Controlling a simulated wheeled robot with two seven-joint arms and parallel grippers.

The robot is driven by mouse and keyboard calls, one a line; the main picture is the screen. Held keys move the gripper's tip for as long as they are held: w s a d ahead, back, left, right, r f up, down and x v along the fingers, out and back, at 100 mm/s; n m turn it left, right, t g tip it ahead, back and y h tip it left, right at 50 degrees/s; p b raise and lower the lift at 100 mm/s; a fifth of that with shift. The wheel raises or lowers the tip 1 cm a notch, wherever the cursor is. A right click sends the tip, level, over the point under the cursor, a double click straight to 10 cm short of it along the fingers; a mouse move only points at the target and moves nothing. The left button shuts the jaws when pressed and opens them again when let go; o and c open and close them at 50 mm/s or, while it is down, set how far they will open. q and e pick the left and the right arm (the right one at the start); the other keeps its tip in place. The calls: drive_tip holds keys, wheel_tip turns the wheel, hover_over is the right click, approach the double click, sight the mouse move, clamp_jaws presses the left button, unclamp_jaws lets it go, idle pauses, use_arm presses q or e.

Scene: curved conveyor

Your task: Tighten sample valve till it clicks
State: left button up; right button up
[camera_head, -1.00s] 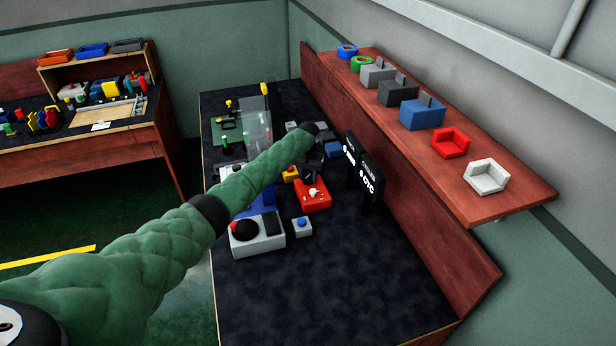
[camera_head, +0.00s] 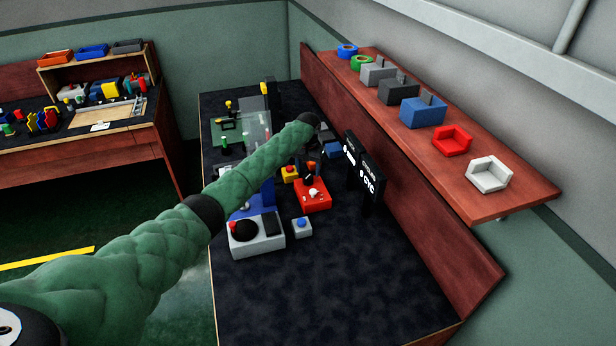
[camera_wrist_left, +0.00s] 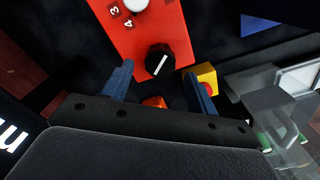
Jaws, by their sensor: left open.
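A red box (camera_head: 318,203) stands on the dark bench in the head view, with a white knob on top. I cannot tell which part is the sample valve. My left gripper (camera_wrist_left: 158,72) is open, with its dark blue fingers spread to either side of the black knob and nothing held. In the head view the gripper itself is small and largely hidden. My right gripper is not in view.
A yellow box with a red button (camera_wrist_left: 203,78) is close by the right finger. Black sign panels (camera_head: 367,175) stand right of the red box. A grey box with a black dome (camera_head: 257,238) and a small blue-button box (camera_head: 302,227) lie nearer. The near bench is clear.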

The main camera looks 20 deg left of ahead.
sight(308, 177)
use_arm(q)
drive_tip(key=shift+r+b, duration=0.55)
drive_tip(key=shift+r, duration=1.6)
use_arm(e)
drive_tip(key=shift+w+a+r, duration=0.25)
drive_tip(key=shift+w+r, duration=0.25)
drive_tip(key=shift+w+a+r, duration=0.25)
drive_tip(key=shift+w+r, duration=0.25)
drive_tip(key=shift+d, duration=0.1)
